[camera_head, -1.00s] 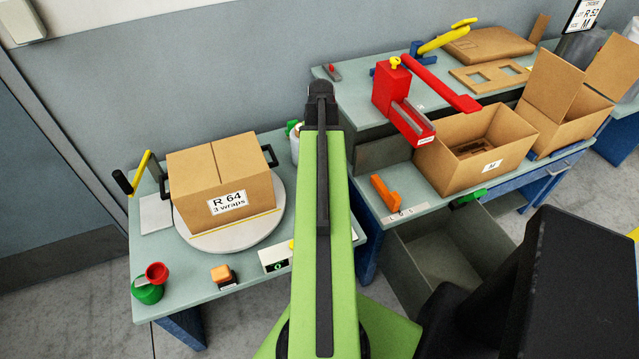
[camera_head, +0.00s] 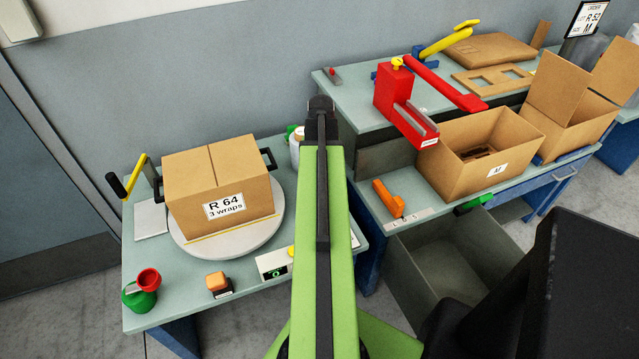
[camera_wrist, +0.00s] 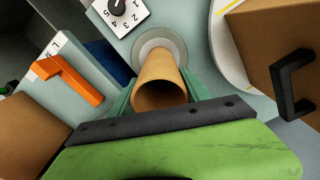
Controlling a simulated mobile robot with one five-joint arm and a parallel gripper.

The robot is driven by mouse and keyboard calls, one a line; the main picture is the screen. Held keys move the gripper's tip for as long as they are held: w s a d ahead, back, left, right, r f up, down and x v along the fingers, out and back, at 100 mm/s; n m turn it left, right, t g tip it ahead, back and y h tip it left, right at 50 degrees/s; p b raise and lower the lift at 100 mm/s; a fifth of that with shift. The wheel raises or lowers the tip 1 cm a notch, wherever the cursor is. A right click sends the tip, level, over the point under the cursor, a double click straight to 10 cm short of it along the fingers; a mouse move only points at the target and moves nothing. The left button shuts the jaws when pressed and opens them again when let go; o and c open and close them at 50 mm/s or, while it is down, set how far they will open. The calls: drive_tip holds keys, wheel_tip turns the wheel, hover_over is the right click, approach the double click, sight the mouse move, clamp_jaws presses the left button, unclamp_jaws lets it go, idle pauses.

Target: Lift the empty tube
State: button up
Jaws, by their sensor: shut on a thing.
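The empty tube (camera_wrist: 160,66) is a plain brown cardboard cylinder with an open, hollow near end. In the wrist view it is between the green fingers of my gripper (camera_wrist: 158,77), which are shut on it. Its far end is in front of a round grey disc with a pale ring (camera_wrist: 170,42). I cannot tell whether the tube touches the disc.
A closed carton marked R 64 (camera_head: 217,185) sits on a round turntable (camera_head: 232,240) to the left. A red device (camera_head: 402,100) and an open carton marked M (camera_head: 480,150) stand on the right bench. An orange handle (camera_head: 388,198) lies near its front edge.

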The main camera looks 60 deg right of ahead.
clamp_jaws()
drive_tip(key=shift+r, duration=0.1)
wheel_tip(320, 180, up, 10)
drive_tip(key=p, duration=1)
